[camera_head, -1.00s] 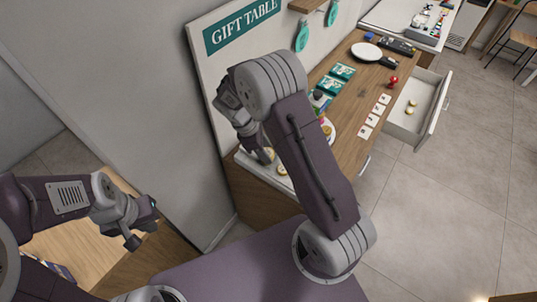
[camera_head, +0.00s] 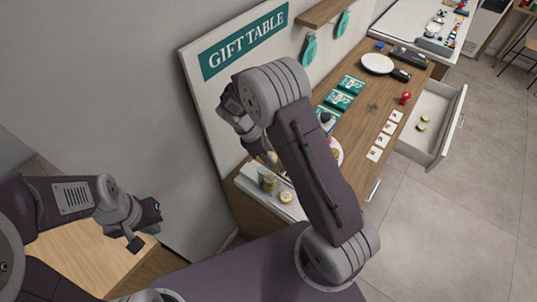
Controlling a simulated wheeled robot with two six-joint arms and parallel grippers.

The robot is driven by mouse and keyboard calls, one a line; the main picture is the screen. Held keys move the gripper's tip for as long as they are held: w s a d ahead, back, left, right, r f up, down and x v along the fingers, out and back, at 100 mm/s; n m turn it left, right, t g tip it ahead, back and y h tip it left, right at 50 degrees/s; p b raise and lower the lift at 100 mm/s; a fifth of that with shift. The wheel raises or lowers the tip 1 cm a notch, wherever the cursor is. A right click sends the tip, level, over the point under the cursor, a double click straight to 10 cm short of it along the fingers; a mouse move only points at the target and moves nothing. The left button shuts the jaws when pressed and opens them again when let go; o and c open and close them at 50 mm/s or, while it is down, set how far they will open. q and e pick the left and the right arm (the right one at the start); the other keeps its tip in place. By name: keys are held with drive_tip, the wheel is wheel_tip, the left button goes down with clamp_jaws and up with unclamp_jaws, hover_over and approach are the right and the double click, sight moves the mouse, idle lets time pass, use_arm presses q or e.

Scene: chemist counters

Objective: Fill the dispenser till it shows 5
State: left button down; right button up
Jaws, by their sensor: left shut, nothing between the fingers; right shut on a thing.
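My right gripper (camera_head: 266,157) hangs over the near end of the wooden gift counter (camera_head: 366,118), mostly behind my own arm. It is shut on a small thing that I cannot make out. Just below it a clear, greenish container (camera_head: 268,181) stands on a pale surface, with a round tan piece (camera_head: 286,197) beside it. I cannot tell whether the gripper touches the container. My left gripper (camera_head: 143,228) is shut and empty above a lower wooden surface at the left. I cannot clearly pick out the dispenser or any number on it.
A GIFT TABLE sign board (camera_head: 243,41) stands behind the counter. Teal packets (camera_head: 346,88), white cards (camera_head: 384,140), a red knobbed thing (camera_head: 405,98) and a white disc (camera_head: 377,64) lie along it. An open drawer (camera_head: 437,108) juts out over clear floor.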

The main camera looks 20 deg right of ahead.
drive_tip(key=shift+a+f+b, duration=0.1)
drive_tip(key=shift+f+b, duration=0.2)
drive_tip(key=shift+f, duration=0.25)
drive_tip(key=shift+s+a+f+b, duration=0.35)
drive_tip(key=shift+s+b, duration=0.2)
drive_tip(key=shift+s+f+b, duration=0.15)
drive_tip(key=shift+f+b, duration=0.05)
drive_tip(key=shift+b, duration=0.1)
drive_tip(key=shift+w+d+f, duration=0.25)
drive_tip(key=shift+w+f, duration=0.25)
drive_tip(key=shift+f, duration=0.15)
drive_tip(key=shift+s+a+r, duration=0.15)
drive_tip(key=shift+s, duration=0.15)
use_arm(q)
drive_tip(key=f, duration=0.2)
drive_tip(key=s, duration=0.1)
drive_tip(key=shift+s+a+f, duration=0.1)
drive_tip(key=shift+a+f, duration=0.25)
drive_tip(key=shift+f, duration=0.05)
drive_tip(key=shift+w+d+r, duration=0.1)
drive_tip(key=shift+w+r, duration=0.05)
drive_tip(key=shift+w, duration=0.05)
use_arm(e)
drive_tip(key=shift+w+d, duration=0.2)
use_arm(q)
drive_tip(key=shift+s, duration=0.15)
use_arm(e)
drive_tip(key=shift+s, duration=0.1)
